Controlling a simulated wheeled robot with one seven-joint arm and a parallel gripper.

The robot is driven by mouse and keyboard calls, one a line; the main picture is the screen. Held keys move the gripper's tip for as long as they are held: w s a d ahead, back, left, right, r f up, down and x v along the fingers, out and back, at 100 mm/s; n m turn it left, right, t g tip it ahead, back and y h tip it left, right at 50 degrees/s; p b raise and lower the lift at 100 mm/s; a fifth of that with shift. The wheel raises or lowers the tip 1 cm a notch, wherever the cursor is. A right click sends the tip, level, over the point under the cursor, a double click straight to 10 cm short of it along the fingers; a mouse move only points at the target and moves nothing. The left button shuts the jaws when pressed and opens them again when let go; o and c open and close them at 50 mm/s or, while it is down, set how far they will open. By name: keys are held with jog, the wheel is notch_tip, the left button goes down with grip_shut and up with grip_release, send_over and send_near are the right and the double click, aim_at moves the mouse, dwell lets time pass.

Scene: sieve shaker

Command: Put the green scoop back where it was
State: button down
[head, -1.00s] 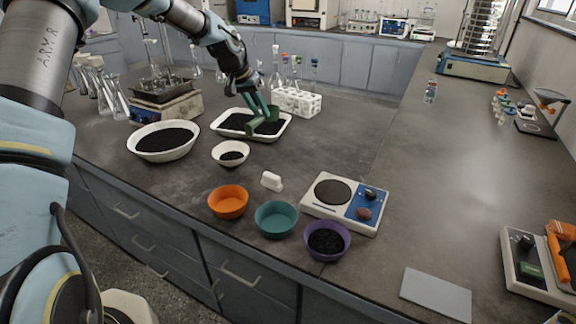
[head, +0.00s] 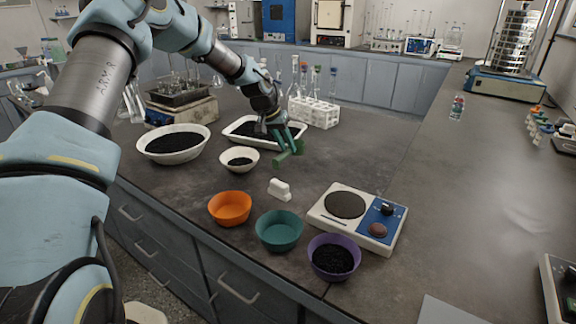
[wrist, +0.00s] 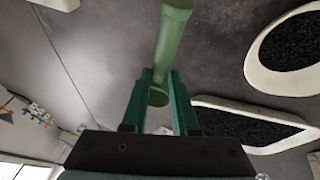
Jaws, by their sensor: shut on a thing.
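My gripper (head: 284,142) is shut on the green scoop (head: 290,153), just off the front right corner of the white tray (head: 234,138) of black grains. In the wrist view the scoop's green handle (wrist: 173,35) runs up from between my two green fingers (wrist: 160,85). The scoop's bowl is not clear in either view. I cannot tell whether the scoop touches the bench. The tray also shows at the right of the wrist view (wrist: 225,103).
A white basin (head: 150,153) and small white bowl (head: 229,166) of black grains stand left of the scoop. A tube rack (head: 315,113) stands behind. Bench right of the scoop is clear.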

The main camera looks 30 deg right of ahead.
jog(key=shift+f+p, duration=0.75)
jog(key=shift+f, duration=2.25)
jog(key=c, duration=0.7)
grip_release()
jog(key=b+v, duration=0.3)
jog(key=v, duration=0.9)
jog(key=s+a+r+n+t+y, duration=0.15)
jog(key=s+a, duration=0.25)
jog(key=a, duration=0.9)
jog(key=s+a+n+y, duration=0.2)
jog(key=s+a+n, duration=0.1)
jog(key=a, duration=0.9)
jog(key=s+a+n, duration=0.1)
jog(key=s+a, duration=0.3)
jog(key=s+a+n, duration=0.2)
jog(key=s+a, duration=0.2)
jog(key=a, duration=0.1)
jog(key=s+a+n+y, duration=0.1)
jog(key=s+a, duration=0.3)
jog(key=a, duration=0.1)
jog(key=shift+s+a+n, duration=0.2)
jog(key=shift+s+n, duration=0.05)
jog(key=shift+s, duration=0.1)
